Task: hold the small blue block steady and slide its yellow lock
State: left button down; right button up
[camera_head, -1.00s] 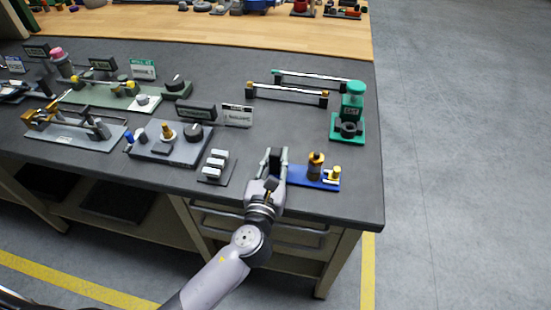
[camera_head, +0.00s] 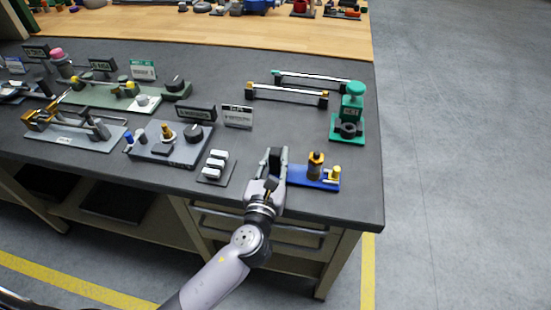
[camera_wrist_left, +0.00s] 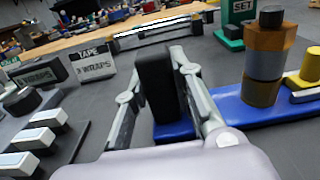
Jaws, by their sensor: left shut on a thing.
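The small blue block (camera_head: 297,175) is a flat blue base near the front right corner of the dark table. It also shows in the left wrist view (camera_wrist_left: 236,108). A black upright post (camera_wrist_left: 157,82) stands on its left end. An orange and grey cylinder with a dark top (camera_wrist_left: 266,60) stands farther right. The yellow lock (camera_head: 332,174) is at the right end; it shows at the wrist view's right edge (camera_wrist_left: 308,70). My left gripper (camera_head: 274,163) has its fingers on both sides of the black post and is shut on it. My right gripper is not in view.
Left of the gripper is a dark plate with several white bars (camera_head: 215,165). Behind are small signs (camera_head: 237,115), a long rail (camera_head: 288,93) and a green device (camera_head: 348,125). The table is bare between the blue block and its right edge.

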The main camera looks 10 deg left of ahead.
pick_arm(q)
jog(key=shift+r, duration=0.15)
jog(key=c, duration=1.3)
grip_release()
jog(key=shift+s, duration=0.1)
jog(key=s, duration=1.2)
